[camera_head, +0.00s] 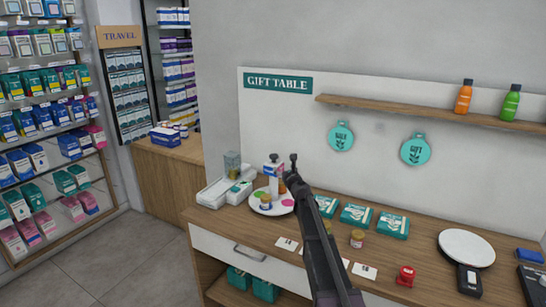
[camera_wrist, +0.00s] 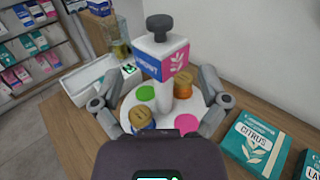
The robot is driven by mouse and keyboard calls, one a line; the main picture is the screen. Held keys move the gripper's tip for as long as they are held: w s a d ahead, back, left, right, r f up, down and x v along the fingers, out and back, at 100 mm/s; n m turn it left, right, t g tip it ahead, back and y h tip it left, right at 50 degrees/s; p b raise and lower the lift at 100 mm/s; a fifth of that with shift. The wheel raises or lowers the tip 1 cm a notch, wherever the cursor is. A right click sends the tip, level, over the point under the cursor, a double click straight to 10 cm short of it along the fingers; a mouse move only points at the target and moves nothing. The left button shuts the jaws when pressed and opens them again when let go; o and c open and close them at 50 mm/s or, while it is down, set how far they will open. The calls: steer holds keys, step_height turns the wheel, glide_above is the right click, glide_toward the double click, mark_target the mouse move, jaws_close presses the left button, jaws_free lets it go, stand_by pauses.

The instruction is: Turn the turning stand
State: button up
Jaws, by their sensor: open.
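The turning stand is a round white plate (camera_head: 284,207) on the left part of the wooden counter. A post with a white, blue and pink box-shaped sign (camera_wrist: 161,57) and a dark knob (camera_wrist: 160,25) rises from its middle. My gripper (camera_wrist: 158,113) is open, with one finger at each side of the plate in the wrist view. Whether the fingers touch the plate or jars I cannot tell. In the head view my arm hides the stand's right side.
A white tray (camera_head: 214,193) stands close to the stand's left. Teal boxes (camera_head: 356,215) lie to the right, one marked CITRUS (camera_wrist: 251,143). A wall stands behind.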

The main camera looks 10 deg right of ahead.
mark_target(275, 157)
steer(key=w, duration=0.4)
steer(key=w+a, duration=0.1)
steer(key=w, duration=0.4)
steer(key=w+a, duration=0.1)
steer(key=w, duration=0.3)
steer(key=shift+w+a, duration=0.15)
steer(key=shift+w, duration=0.2)
